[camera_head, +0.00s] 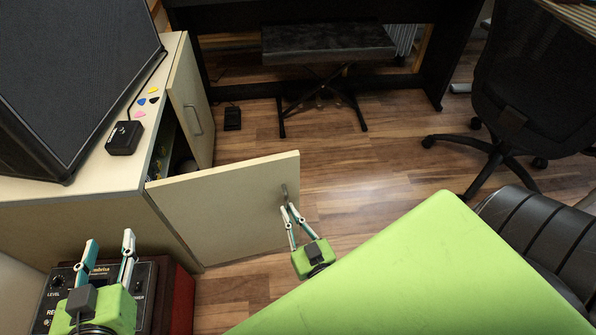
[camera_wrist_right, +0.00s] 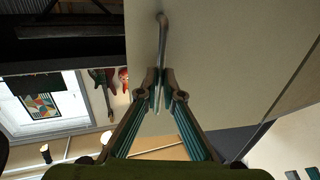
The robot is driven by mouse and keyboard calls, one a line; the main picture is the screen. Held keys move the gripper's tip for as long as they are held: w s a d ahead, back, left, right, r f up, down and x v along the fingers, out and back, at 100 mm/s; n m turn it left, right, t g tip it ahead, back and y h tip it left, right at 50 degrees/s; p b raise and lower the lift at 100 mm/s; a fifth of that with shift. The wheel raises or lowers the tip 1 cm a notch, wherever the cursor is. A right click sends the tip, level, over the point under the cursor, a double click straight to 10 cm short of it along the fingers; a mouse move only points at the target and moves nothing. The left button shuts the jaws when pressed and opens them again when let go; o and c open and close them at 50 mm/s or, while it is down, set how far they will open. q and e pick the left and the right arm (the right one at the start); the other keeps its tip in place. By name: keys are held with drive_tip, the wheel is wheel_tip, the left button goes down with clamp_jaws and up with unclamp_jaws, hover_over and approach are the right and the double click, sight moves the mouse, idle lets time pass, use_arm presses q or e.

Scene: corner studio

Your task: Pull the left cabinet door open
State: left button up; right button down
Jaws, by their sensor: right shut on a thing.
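The left cabinet door (camera_head: 220,205) is the near pale wood door. It stands swung out from the cabinet (camera_head: 90,188), with a wide gap to the interior. Its metal handle (camera_head: 285,191) is near the free edge. My right gripper (camera_head: 289,209) is shut on this handle; the wrist view shows the handle (camera_wrist_right: 162,35) running down between the fingers (camera_wrist_right: 160,82). My left gripper (camera_head: 109,241) is open and empty, above the black and red amplifier box.
The amplifier box (camera_head: 165,285) stands close to the cabinet. A speaker (camera_head: 75,70) and small black box (camera_head: 124,138) sit on top.

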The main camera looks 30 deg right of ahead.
drive_tip(key=shift+a+r, duration=0.1)
drive_tip(key=shift+a, duration=0.5)
drive_tip(key=c, duration=2.2)
unclamp_jaws()
drive_tip(key=shift+a, duration=0.1)
drive_tip(key=shift+s+d, duration=0.15)
drive_tip(key=shift+d, duration=0.05)
drive_tip(key=s, duration=0.4)
drive_tip(key=s+a, duration=0.1)
drive_tip(key=s, duration=0.6)
drive_tip(key=shift+s+a, duration=0.3)
drive_tip(key=shift+s, duration=0.05)
